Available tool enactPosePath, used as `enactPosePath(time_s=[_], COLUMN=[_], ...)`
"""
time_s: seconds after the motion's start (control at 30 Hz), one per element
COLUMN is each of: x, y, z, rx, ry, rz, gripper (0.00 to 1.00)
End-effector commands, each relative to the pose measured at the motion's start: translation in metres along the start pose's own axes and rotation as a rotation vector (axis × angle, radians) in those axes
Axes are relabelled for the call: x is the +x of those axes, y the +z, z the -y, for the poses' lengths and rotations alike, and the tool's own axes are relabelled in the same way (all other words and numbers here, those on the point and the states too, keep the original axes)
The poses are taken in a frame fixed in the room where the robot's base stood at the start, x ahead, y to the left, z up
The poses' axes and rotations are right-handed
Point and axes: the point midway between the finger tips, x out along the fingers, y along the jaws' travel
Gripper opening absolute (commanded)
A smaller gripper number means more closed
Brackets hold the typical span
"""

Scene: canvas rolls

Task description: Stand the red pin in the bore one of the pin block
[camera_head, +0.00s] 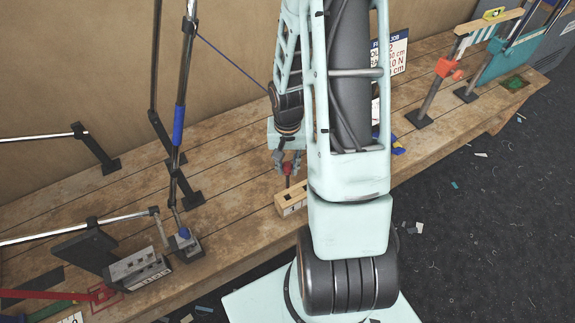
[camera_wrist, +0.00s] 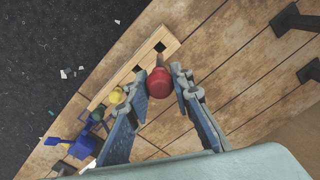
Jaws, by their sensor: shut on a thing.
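The red pin (camera_wrist: 159,84) has a round red head and a grey shaft. My gripper (camera_wrist: 160,86) is shut on its head, with one finger on each side. In the head view my gripper (camera_head: 288,163) holds the red pin (camera_head: 288,170) with its shaft pointing down over the pin block. The pin block (camera_head: 291,202) is a pale wooden bar on the bench, partly hidden by my arm. In the wrist view the pin block (camera_wrist: 171,41) shows two dark square bores. The shaft's end is close to the upper bore (camera_wrist: 160,46); I cannot tell whether it has entered.
A yellow-headed pin (camera_wrist: 117,96) and a green-headed one (camera_wrist: 97,115) stand along the block beside my finger. A blue object (camera_wrist: 85,145) lies beyond them. A grey block (camera_head: 135,268) and several rod stands occupy the bench's left. Bare bench (camera_head: 225,220) lies left of the pin block.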

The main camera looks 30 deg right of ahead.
Motion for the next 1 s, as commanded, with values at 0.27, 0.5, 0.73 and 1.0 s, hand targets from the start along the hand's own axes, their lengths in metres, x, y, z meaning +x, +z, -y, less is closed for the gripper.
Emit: enactPosePath(time_s=[0.27,0.5,0.73,1.0], x=[0.029,0.049,0.053,0.053], y=[0.000,0.000,0.000,0.000], z=[0.000,0.000,0.000,0.000], rx=[-0.001,0.000,0.000,0.000], ry=[0.001,0.001,0.000,0.000], rz=[0.001,0.001,0.000,0.000], gripper=[0.00,0.00,0.00,0.00])
